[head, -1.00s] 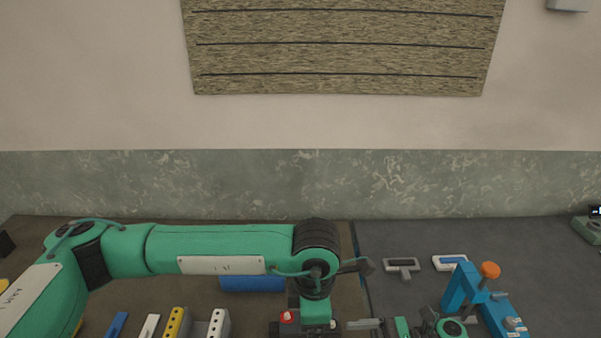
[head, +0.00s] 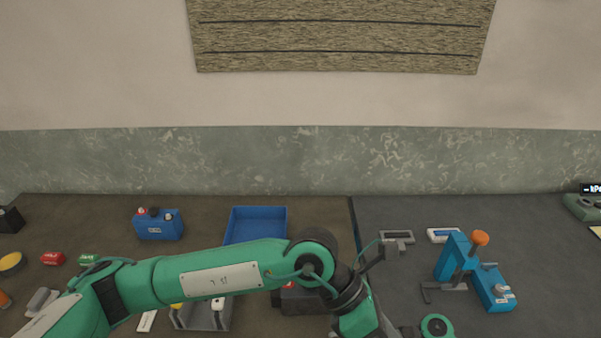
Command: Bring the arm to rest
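My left arm (head: 225,278) reaches in from the lower left across the front of the table. Its wrist bends down near the bottom centre, and its fingertips are not in the picture. A round green part (head: 437,325), which looks like part of my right arm, shows at the bottom edge. The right gripper's fingers are not in view. Whether either gripper holds anything is hidden.
A blue tray (head: 285,214) and a blue box (head: 158,229) with a red knob stand behind my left arm. A grey holder (head: 215,320) is partly under it. A blue press (head: 486,285) with an orange knob (head: 480,238) stands on the right mat.

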